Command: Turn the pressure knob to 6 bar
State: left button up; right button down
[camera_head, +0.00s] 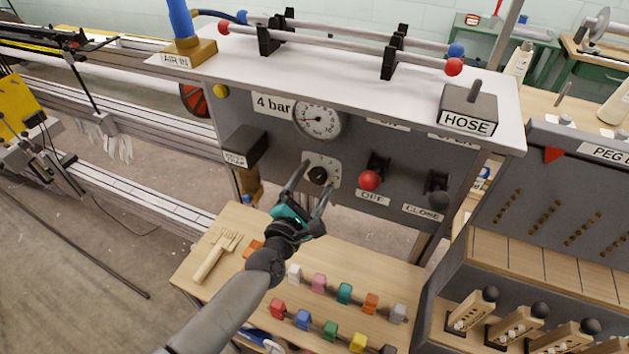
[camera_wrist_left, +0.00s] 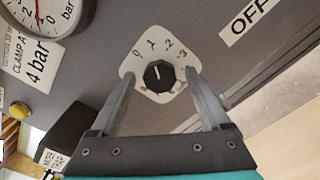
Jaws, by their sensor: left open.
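The pressure knob (camera_head: 318,175) is black and round, on a pale dial plate (camera_head: 333,163) in the middle of the dark panel. In the left wrist view the knob (camera_wrist_left: 159,76) has a light mark pointing up, roughly toward the 1. The digits 0 to 3 show; lower markings are partly hidden. My left gripper (camera_head: 319,174) is open, one finger on each side of the knob. In the left wrist view its fingertips (camera_wrist_left: 160,74) look apart from the knob. A round gauge (camera_head: 318,119) sits above. My right gripper is not in view.
A label (camera_head: 272,104) beside the gauge reads 4 bar, not 6. A red OFF lever (camera_head: 370,180) and a dark CLOSE lever (camera_head: 438,199) stand right of the knob. A dark box (camera_head: 246,146) juts out at left. Colored pieces lie on the wooden table (camera_head: 200,285) below.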

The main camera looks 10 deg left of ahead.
pick_arm(q)
grip_shut()
dwell(0.8)
